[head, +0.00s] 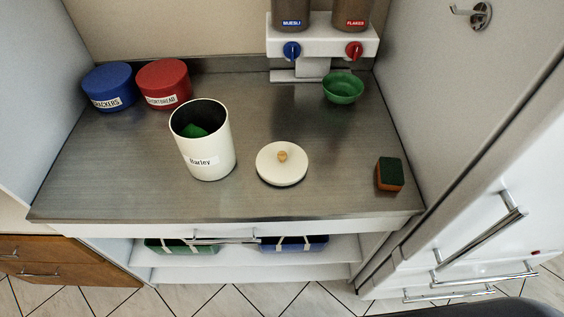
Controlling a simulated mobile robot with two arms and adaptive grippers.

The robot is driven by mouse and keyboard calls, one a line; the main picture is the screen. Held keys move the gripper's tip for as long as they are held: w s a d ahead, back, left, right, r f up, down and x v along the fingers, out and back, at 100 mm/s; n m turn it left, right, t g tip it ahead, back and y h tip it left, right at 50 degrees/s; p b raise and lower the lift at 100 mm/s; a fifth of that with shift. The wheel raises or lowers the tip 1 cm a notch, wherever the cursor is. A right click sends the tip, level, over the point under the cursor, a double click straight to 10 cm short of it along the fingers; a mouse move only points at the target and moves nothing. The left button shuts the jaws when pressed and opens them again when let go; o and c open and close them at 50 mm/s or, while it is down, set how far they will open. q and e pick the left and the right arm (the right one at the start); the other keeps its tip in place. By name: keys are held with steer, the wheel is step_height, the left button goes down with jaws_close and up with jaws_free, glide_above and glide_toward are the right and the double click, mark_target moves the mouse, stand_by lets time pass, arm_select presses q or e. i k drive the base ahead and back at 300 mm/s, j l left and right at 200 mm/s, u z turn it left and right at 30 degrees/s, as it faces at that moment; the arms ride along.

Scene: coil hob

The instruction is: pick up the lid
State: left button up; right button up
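The lid (273,169) is a round cream disc with a small wooden knob (282,155) on top. It lies flat, knob up, on the metal counter. Just left of it stands a tall cream canister (208,158) labelled "Barley", open at the top, with something green inside. The lid and the canister look slightly apart. Neither of my grippers shows in the head view.
A blue tin (109,86) and a red tin (164,83) stand at the back left. A green bowl (343,89) sits under the cereal dispenser (322,42). A sponge (390,173) lies at right. The counter (330,195) is clear in front of the lid.

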mark_target(280, 163)
steer(key=l+u, duration=0.15)
steer(key=u, duration=0.25)
steer(key=k+l+u, duration=0.1)
steer(key=u, duration=0.3)
steer(key=k+l+u, duration=0.1)
steer(key=u, duration=0.3)
steer(key=l+u, duration=0.1)
steer(key=u, duration=0.3)
steer(key=k, duration=0.25)
steer(key=l, duration=0.35)
